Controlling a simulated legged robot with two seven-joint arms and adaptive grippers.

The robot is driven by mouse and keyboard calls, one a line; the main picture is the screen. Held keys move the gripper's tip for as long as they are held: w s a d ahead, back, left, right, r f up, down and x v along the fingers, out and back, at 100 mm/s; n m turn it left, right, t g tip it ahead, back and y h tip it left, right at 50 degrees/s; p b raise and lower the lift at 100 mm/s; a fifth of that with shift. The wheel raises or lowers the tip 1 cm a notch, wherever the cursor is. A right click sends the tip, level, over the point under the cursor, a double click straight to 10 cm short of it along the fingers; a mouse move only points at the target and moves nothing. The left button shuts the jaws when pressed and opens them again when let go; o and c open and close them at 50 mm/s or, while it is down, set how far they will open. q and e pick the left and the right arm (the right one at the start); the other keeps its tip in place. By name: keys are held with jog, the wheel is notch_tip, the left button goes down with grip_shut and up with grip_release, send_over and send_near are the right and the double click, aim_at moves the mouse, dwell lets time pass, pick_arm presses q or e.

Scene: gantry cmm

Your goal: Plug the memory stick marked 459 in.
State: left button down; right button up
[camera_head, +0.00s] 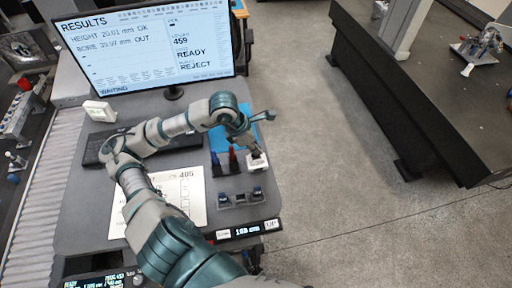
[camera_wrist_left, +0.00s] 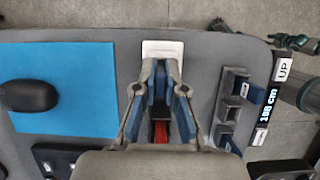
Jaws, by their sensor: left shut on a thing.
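My left gripper (camera_head: 254,152) is at the right side of the desk, over a small white block (camera_head: 258,163). In the left wrist view its fingers (camera_wrist_left: 161,68) are closed together, with the white block (camera_wrist_left: 163,48) just beyond the tips. What they grip is hidden between them, and I cannot read any mark on it. I cannot tell whether it touches the block. A small rack (camera_head: 240,201) in front holds dark blue sticks, one (camera_head: 223,200) at the left and one (camera_head: 257,191) at the right. My right gripper is not in view.
A monitor (camera_head: 145,50) shows 459, READY and REJECT. A red upright item (camera_head: 233,159) and a blue one (camera_head: 215,163) stand left of the gripper. A printed sheet (camera_head: 190,192), keyboard (camera_head: 95,150) and blue mat (camera_wrist_left: 75,85) with a mouse (camera_wrist_left: 28,95) lie on the desk.

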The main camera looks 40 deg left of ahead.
pick_arm(q)
jog(key=shift+f, duration=0.2)
jog(key=c, duration=1.3)
grip_release()
jog(key=shift+c, duration=0.2)
jog(key=shift+o, duration=0.8)
jog(key=shift+a, duration=0.35)
jog(key=v, duration=1.1)
jog(key=shift+a+r, duration=0.3)
